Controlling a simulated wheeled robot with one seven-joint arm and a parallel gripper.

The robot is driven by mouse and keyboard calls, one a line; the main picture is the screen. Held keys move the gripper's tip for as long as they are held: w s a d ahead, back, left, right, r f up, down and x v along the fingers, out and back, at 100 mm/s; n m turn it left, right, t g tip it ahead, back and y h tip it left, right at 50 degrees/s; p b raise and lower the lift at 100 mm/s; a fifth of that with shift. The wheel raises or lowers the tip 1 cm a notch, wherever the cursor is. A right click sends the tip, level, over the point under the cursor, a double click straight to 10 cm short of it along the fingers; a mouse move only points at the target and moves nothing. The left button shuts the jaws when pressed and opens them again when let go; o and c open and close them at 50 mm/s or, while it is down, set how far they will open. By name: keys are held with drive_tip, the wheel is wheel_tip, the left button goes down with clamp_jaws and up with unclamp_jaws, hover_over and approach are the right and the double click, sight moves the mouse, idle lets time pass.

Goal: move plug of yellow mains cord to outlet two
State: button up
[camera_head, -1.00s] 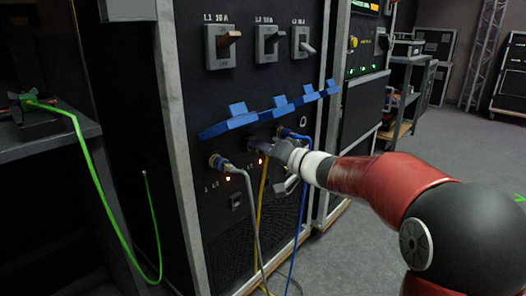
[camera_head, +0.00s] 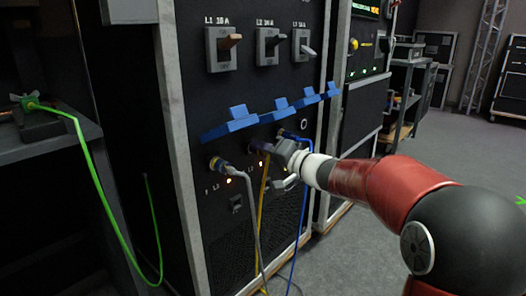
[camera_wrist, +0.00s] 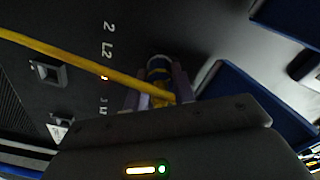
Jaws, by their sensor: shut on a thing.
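My gripper (camera_head: 264,146) is at the middle of the row of outlets on the black rack panel. It is shut on the plug of the yellow mains cord (camera_head: 262,190). The yellow cord (camera_wrist: 85,66) runs off to the left past the "2 L2" marking (camera_wrist: 108,40). In the head view the fingers hide most of the plug and the outlet behind it. I cannot tell whether the plug is seated.
A grey cord's plug (camera_head: 222,166) is in the left outlet. A blue cord (camera_head: 304,185) hangs from the right outlet. Blue shelf-like guards (camera_head: 240,124) jut out just above the outlets. Breaker switches (camera_head: 222,48) are higher up. A green cord (camera_head: 95,180) hangs at the left.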

drive_tip(key=shift+r, duration=0.1)
drive_tip(key=shift+a+m, duration=0.15)
drive_tip(key=shift+m, duration=1.35)
drive_tip(key=shift+w+m, duration=0.1)
drive_tip(key=shift+m, duration=0.8)
drive_tip(key=shift+a+m, duration=0.1)
drive_tip(key=shift+m, duration=0.4)
